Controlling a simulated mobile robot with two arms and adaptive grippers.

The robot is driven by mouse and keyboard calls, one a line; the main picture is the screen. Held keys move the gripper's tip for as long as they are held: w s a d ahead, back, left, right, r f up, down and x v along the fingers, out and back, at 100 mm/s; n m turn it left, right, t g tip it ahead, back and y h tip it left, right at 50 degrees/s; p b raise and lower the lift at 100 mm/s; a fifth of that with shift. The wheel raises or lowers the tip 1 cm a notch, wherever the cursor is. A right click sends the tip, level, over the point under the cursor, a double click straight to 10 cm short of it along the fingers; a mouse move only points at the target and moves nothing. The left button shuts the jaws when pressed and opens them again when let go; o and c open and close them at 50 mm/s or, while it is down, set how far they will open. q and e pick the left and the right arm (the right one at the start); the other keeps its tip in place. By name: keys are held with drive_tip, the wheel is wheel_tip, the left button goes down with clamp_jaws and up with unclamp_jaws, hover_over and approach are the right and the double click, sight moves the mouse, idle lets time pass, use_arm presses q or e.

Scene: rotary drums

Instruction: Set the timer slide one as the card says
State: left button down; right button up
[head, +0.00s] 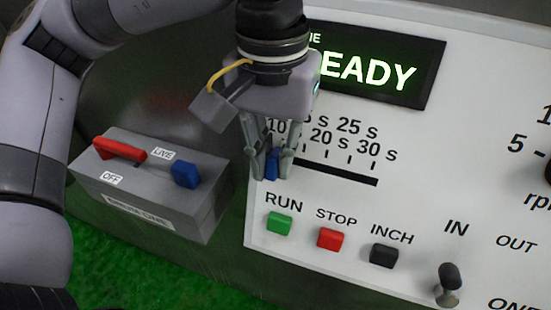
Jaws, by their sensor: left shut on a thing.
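The timer slide (271,168) has a blue knob. It sits at the left part of a black slot (340,171) on the white panel, under a scale whose readable marks include 10, 20 s, 25 s and 30 s. My left gripper (270,174) points down over the panel and is shut on the blue knob. The gripper hides the left end of the slot and part of the scale, so I cannot tell the exact setting. No card shows in this view. My right gripper is not in view.
Below the slot are a green RUN button (279,223), a red STOP button (330,239) and a black INCH button (384,254). A toggle lever (449,284) stands at right. A display (400,72) reads "EADY", partly hidden. A grey box (150,190) with red and blue handles is at left.

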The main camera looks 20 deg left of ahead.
use_arm(q)
drive_tip(key=shift+d, duration=0.1)
drive_tip(key=shift+s+d, duration=0.1)
drive_tip(key=shift+d, duration=2.8)
drive_tip(key=c, duration=1.6)
unclamp_jaws()
drive_tip(key=shift+r, duration=0.15)
wheel_tip(320, 180, up, 12)
